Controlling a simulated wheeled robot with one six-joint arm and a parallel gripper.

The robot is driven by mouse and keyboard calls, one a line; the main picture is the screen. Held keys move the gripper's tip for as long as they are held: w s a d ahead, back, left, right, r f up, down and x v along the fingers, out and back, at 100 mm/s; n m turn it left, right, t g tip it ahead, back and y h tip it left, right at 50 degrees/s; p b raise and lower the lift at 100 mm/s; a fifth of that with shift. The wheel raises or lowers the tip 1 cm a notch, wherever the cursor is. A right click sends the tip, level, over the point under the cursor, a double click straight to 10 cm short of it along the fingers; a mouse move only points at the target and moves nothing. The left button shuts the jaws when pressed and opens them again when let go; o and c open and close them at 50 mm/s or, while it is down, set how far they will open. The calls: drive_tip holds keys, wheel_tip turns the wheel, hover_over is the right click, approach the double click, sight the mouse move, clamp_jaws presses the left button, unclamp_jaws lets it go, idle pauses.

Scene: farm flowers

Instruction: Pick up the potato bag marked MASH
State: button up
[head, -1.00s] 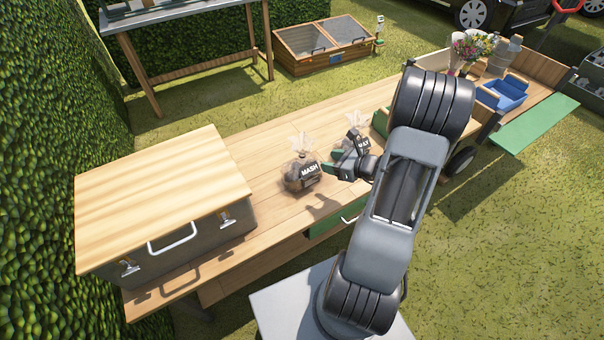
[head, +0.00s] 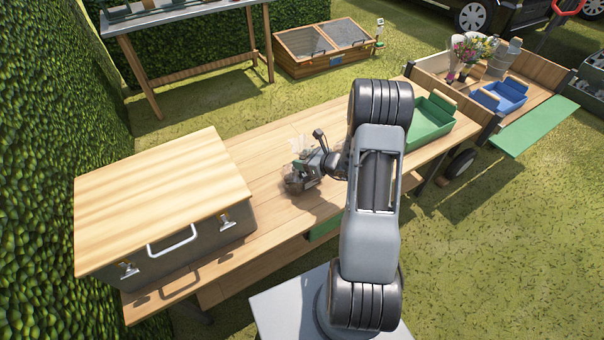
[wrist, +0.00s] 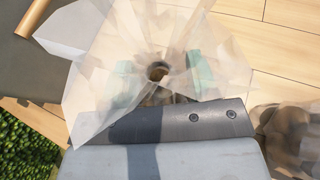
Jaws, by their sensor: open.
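The potato bag marked MASH (head: 294,186) stands on the wooden bench, mostly behind my gripper (head: 305,164) in the head view. Its label cannot be read now. In the wrist view its clear film top (wrist: 165,35) fans out across the picture, with the gathered neck in the middle. My gripper (wrist: 160,78) is open. Its two greenish finger pads show through the film, one on each side of the neck. The jaws are around the neck, not closed on it. A second bag (wrist: 292,138) shows at the right edge of the wrist view; my arm hides it in the head view.
A large grey box with a wooden lid (head: 160,195) stands on the bench (head: 270,220) to the left. A green crate (head: 430,122) stands at the right end of the bench. Beyond it, a wooden cart holds a blue crate (head: 503,97) and flowers (head: 468,50).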

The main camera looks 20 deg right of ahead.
drive_tip(key=shift+w+a+f, duration=0.1)
drive_tip(key=shift+w, duration=0.15)
drive_tip(key=shift+c, duration=0.2)
clamp_jaws()
idle(1.1)
